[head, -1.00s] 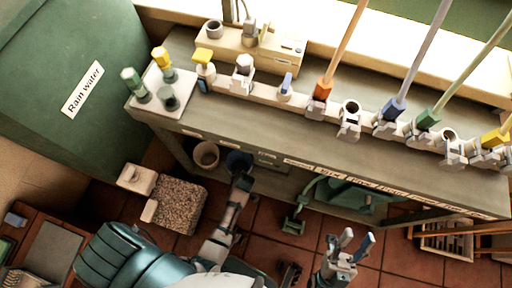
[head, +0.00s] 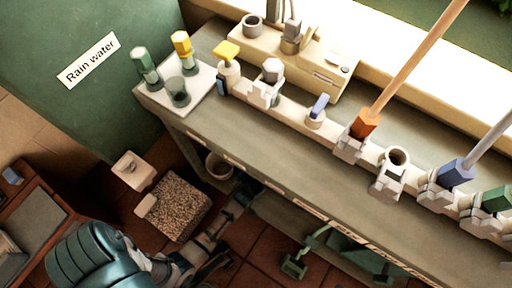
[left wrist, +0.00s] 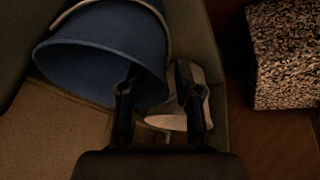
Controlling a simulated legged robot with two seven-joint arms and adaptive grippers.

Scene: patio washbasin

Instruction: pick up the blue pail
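The blue pail (left wrist: 105,50) lies in the upper left of the left wrist view, its open mouth and rim towards my left gripper (left wrist: 158,85). The two fingers stand apart. The left finger overlaps the pail's lower right rim, and part of the rim lies between the fingers. I cannot tell whether they touch it. In the head view my left gripper (head: 243,192) reaches into the shadow under the counter's front edge, where the pail is mostly hidden. My right gripper is out of view.
A pale pail (head: 219,168) stands under the counter (head: 270,150). A speckled block (head: 172,206) is on the floor left of my arm; it also shows in the left wrist view (left wrist: 285,55). A green tool (head: 296,264) lies to the right. The green rain water tank (head: 70,110) stands at left.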

